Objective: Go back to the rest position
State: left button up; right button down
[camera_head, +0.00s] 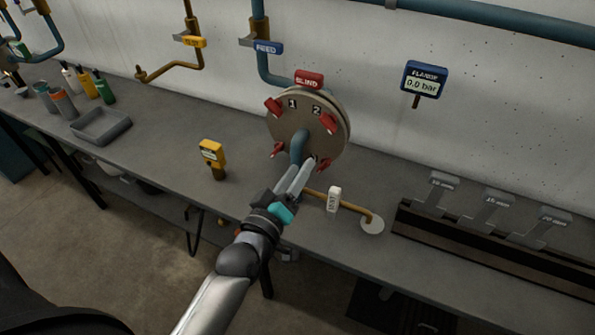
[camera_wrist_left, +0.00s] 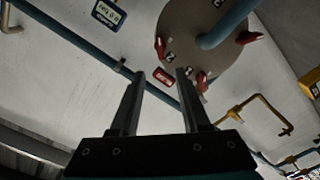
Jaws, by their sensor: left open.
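My left gripper (camera_head: 300,172) reaches in from the bottom of the head view, with its fingertips just in front of the lower part of the round flange (camera_head: 340,133). In the left wrist view its two fingers (camera_wrist_left: 160,80) are apart with nothing between them. The flange carries several red clamps (camera_head: 328,122) and the numbers 1 and 2, and it also shows in the wrist view (camera_wrist_left: 185,25). I cannot tell whether the fingertips touch anything on it. My right gripper is not in view.
A vent handle (camera_head: 334,199) on a brass pipe stands right of my gripper. A yellow meter (camera_head: 212,158) and a grey tray (camera_head: 101,138) are on the bench to the left. The left bench middle is clear.

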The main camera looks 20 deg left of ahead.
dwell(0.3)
pick_arm(q)
jog(key=s+d+f+m+g+b, duration=0.1)
jog(key=s+f+m+g+b, duration=0.2)
jog(key=f, duration=0.9)
jog(key=s+d+f+g+b, duration=0.1)
jog(key=s+f+g+b, duration=0.3)
jog(key=f, duration=0.9)
jog(key=s+d+f+m+g+b, duration=0.15)
jog(key=s+f, duration=0.25)
jog(key=f, duration=0.8)
jog(key=s+a+f+m+g+b, duration=0.2)
jog(key=s+f+m+g, duration=0.1)
jog(key=s+f, duration=0.8)
jog(key=s+a+f+m+g+b, duration=0.2)
jog(key=s+f+g, duration=0.3)
jog(key=s+f, duration=0.6)
jog(key=s+m+b, duration=0.1)
jog(key=s, duration=0.5)
jog(key=shift+a+f+y, duration=0.15)
jog(key=shift+a+y, duration=0.15)
jog(key=shift+a, duration=0.05)
jog(key=shift+g, duration=0.25)
